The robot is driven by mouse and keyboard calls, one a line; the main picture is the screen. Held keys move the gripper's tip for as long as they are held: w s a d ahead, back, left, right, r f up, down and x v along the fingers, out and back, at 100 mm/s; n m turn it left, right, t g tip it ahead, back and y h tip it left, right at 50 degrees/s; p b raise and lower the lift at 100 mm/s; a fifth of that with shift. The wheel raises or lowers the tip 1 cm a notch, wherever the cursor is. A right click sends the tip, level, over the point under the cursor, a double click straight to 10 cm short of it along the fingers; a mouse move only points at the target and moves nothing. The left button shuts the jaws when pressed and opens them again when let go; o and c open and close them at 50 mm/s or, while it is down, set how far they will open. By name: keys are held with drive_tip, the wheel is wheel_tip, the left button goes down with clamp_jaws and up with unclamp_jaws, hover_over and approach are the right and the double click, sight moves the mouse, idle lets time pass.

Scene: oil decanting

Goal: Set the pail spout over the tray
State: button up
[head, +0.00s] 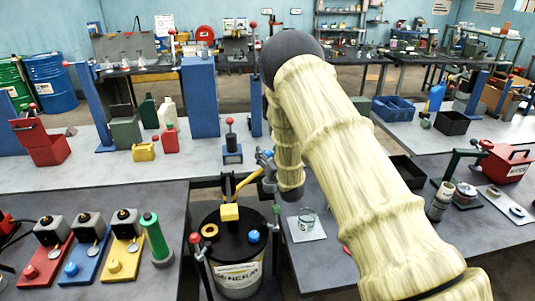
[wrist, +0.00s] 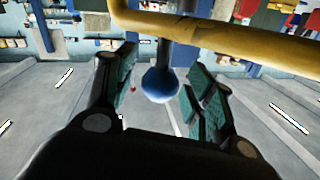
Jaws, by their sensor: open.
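The pail (head: 238,277) is a drum with a dark lid and a pale printed label, standing at the front centre. A yellow bent pipe (head: 243,184), seemingly its spout, rises above the lid and crosses the top of the wrist view (wrist: 225,32). A blue ball knob (wrist: 160,85) on a grey rod shows between the fingers of my gripper (wrist: 162,68). The fingers are open, with visible gaps on both sides of the knob. In the head view my gripper is small and partly hidden beside the pipe. A pale flat tray or plate (head: 298,236) with a clear glass lies right of the pail; whether it is the tray meant is unclear.
Red, blue and yellow stations (head: 122,260) and a green cylinder (head: 156,238) stand left of the pail. Upright levers flank the pail closely. A black open bin (head: 408,171) and a red box (head: 505,162) stand to the right. The middle bench has free room.

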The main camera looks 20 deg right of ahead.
clamp_jaws()
drive_tip(key=shift+s, duration=0.1)
